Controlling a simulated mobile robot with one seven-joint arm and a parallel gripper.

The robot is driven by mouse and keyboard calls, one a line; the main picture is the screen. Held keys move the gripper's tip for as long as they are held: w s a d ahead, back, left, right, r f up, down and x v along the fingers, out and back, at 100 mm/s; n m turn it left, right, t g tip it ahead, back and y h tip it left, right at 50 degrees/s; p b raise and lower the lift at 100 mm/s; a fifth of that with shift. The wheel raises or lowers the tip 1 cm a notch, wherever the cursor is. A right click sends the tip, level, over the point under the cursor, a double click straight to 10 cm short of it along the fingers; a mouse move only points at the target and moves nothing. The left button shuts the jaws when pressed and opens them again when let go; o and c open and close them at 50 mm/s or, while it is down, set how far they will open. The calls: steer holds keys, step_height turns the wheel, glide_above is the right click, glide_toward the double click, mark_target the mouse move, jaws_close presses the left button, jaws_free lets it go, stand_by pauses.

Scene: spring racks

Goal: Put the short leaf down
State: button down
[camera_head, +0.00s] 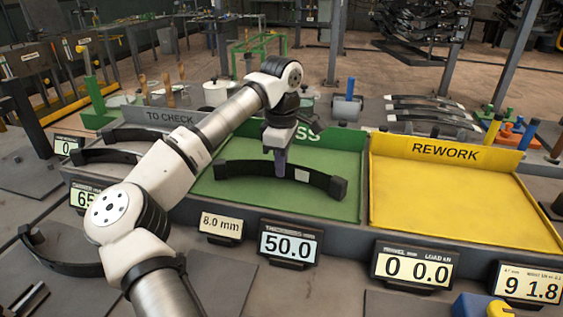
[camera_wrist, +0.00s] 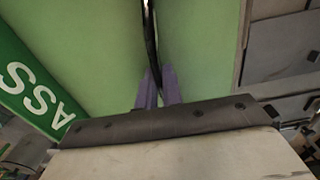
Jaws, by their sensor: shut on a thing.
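A dark curved leaf (camera_head: 240,168) with a block at each end and a small pale label is in the green PASS tray (camera_head: 336,205). My gripper (camera_head: 280,166) points down and is shut on the leaf near its middle. In the wrist view the leaf (camera_wrist: 150,40) shows edge-on as a thin dark strip between the purple fingers (camera_wrist: 157,88), over the green tray floor. I cannot tell whether the leaf touches the floor or hangs just above it.
The yellow REWORK tray (camera_head: 450,205) on the right is empty. The TO CHECK tray (camera_head: 170,117) on the left holds dark leaves (camera_head: 105,156), partly behind my arm. Another curved leaf (camera_head: 62,266) lies at front left. Displays, including one reading 50.0 (camera_head: 290,245), stand along the front.

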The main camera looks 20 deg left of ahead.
steer(key=shift+f, duration=0.1)
steer(key=c, duration=1.5)
jaws_free()
steer(key=shift+c, duration=0.2)
step_height(320, 180, up, 12)
steer(key=shift+b, duration=0.45)
